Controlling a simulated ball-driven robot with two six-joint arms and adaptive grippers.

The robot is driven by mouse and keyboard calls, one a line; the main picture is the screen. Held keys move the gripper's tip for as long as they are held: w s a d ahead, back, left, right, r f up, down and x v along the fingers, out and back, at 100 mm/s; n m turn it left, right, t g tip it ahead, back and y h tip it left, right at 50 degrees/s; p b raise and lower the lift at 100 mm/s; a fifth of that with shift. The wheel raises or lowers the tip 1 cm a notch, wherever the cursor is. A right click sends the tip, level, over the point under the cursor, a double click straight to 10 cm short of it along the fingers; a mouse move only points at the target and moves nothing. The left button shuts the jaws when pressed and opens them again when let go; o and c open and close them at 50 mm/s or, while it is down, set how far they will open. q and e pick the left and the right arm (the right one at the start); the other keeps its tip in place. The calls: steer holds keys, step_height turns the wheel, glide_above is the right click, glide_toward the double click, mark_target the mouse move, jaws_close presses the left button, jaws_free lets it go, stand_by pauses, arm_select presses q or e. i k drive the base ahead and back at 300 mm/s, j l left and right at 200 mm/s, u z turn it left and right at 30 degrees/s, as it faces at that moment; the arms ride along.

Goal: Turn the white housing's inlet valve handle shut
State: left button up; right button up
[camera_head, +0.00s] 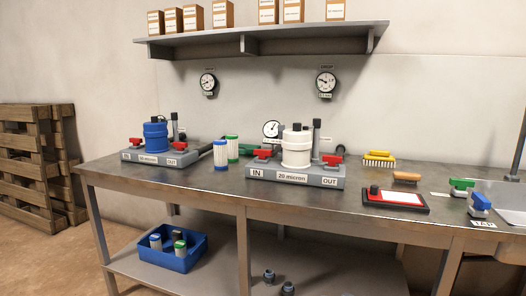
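The white housing (297,148) stands upright on a grey base (293,179) labelled "IN", "20 micron" and "OUT", on the workbench. Its inlet valve handle (263,155) is red and sits at the left, above the "IN" label. The red outlet handle (332,160) sits at the right, above "OUT". Both handles look small here, and I cannot tell for sure whether the inlet handle lies along or across its pipe. Neither of my grippers shows in the head view.
A blue housing (156,137) with its own red handles stands at left. Cartridges with blue (220,155) and green (232,148) caps stand between the housings. A gauge (271,130) rises behind the inlet. A red-framed tray (395,199) and a yellow brush (378,158) lie at right.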

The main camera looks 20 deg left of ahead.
mark_target(262, 153)
steer(key=u, duration=1.1)
steer(key=i+l+u, duration=0.1)
steer(key=l+u, duration=0.2)
steer(key=u, duration=0.2)
steer(key=l+u, duration=0.7)
steer(key=u, duration=0.25)
